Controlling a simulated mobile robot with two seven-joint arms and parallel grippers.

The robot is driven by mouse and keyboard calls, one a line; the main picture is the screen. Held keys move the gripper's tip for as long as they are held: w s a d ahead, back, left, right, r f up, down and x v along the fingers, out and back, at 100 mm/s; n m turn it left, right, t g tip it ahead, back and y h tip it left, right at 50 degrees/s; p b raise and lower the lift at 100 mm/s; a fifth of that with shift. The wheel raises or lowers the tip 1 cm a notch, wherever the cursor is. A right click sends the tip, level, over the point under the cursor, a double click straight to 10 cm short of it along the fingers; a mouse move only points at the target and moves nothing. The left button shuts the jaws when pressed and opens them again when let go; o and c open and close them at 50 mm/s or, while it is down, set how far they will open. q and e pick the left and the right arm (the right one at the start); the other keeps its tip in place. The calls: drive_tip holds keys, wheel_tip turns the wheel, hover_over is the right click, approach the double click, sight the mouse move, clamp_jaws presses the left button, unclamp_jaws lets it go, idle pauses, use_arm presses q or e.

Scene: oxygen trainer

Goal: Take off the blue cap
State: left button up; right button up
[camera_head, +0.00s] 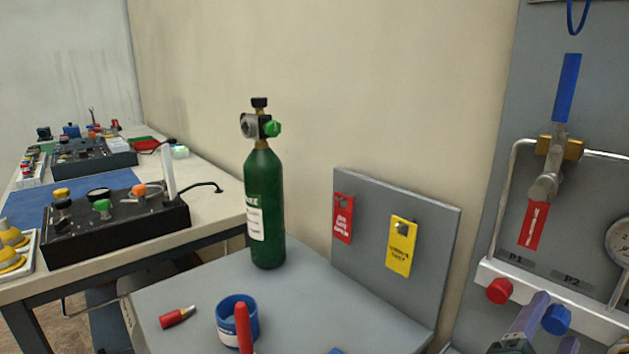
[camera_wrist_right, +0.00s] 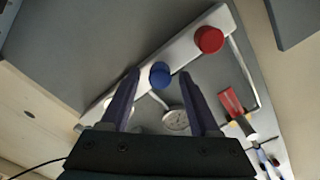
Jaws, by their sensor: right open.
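The blue cap (camera_head: 556,319) sits on the pale strip at the bottom of the grey wall panel, below the P2 label. It also shows in the right wrist view (camera_wrist_right: 160,74). A red cap (camera_head: 499,290) sits on the same strip to its left, below the P1 label. My right gripper (camera_head: 553,324) is open in front of the blue cap. In the right wrist view its purple fingers (camera_wrist_right: 159,82) appear on either side of the cap; I cannot tell if they touch it. My left gripper is not in view.
A valve (camera_head: 549,170) with a blue and red handle and a gauge (camera_head: 621,241) are on the panel above. A green cylinder (camera_head: 265,210), blue cup (camera_head: 237,318) and red marker (camera_head: 177,317) are on the grey table (camera_head: 185,290). A tag board (camera_head: 370,215) stands behind.

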drive_tip(key=shift+p+v, duration=0.3)
drive_tip(key=shift+v, duration=0.9)
drive_tip(key=m, duration=0.3)
drive_tip(key=shift+m, duration=1.9)
drive_tip(key=m, duration=0.3)
